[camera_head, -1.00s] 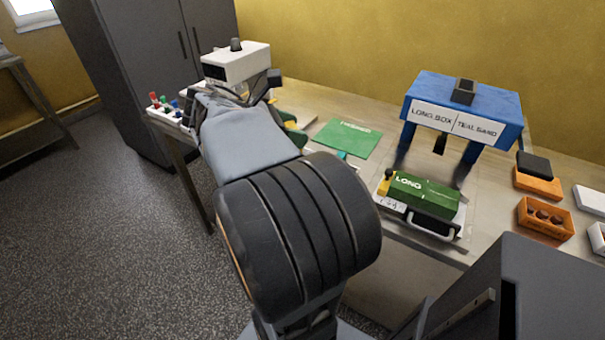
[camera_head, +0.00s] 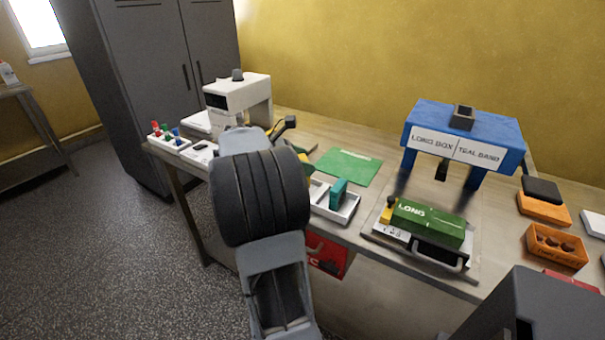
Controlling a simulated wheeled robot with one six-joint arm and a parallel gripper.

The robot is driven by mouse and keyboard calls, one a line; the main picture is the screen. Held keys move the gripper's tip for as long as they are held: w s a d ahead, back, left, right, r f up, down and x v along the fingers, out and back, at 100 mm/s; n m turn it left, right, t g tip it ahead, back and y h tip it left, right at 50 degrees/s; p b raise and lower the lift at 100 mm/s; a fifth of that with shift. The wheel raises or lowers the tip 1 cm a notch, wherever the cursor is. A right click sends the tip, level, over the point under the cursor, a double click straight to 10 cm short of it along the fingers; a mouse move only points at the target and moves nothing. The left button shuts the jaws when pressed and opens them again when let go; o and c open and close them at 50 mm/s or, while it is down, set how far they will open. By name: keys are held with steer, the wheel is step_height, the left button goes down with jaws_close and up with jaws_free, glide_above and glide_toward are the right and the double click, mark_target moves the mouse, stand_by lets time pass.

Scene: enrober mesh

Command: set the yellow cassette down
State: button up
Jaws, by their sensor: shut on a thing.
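My gripper (camera_head: 287,124) shows only as a small dark part beyond my arm, above the table left of the green mat. It is shut on the yellow cassette (camera_head: 272,130), of which only a yellow sliver shows; my wrist hides the rest. I cannot tell whether the cassette touches anything below. A teal cassette (camera_head: 338,191) stands upright in a white tray (camera_head: 322,208) at the table's front edge.
A green mat (camera_head: 349,166) lies flat at mid-table. A white machine (camera_head: 236,93) stands behind my arm. A blue stand (camera_head: 465,130) rises over a green box labelled LONG (camera_head: 430,221). Orange boxes (camera_head: 556,246) are at right. Pens stand in a rack (camera_head: 168,143) at left.

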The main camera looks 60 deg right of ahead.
steer(key=shift+w+d+f, duration=0.1)
steer(key=shift+d+f, duration=0.1)
steer(key=shift+f, duration=0.05)
steer(key=shift+w+d+f+b, duration=0.1)
steer(key=shift+f+b, duration=0.1)
steer(key=shift+f, duration=0.7)
steer(key=shift+w+d+f+b, duration=0.1)
steer(key=shift+f+b, duration=0.05)
steer(key=shift+f, duration=0.75)
steer(key=shift+f, duration=0.25)
steer(key=o, duration=0.9)
steer(key=shift+o, duration=0.2)
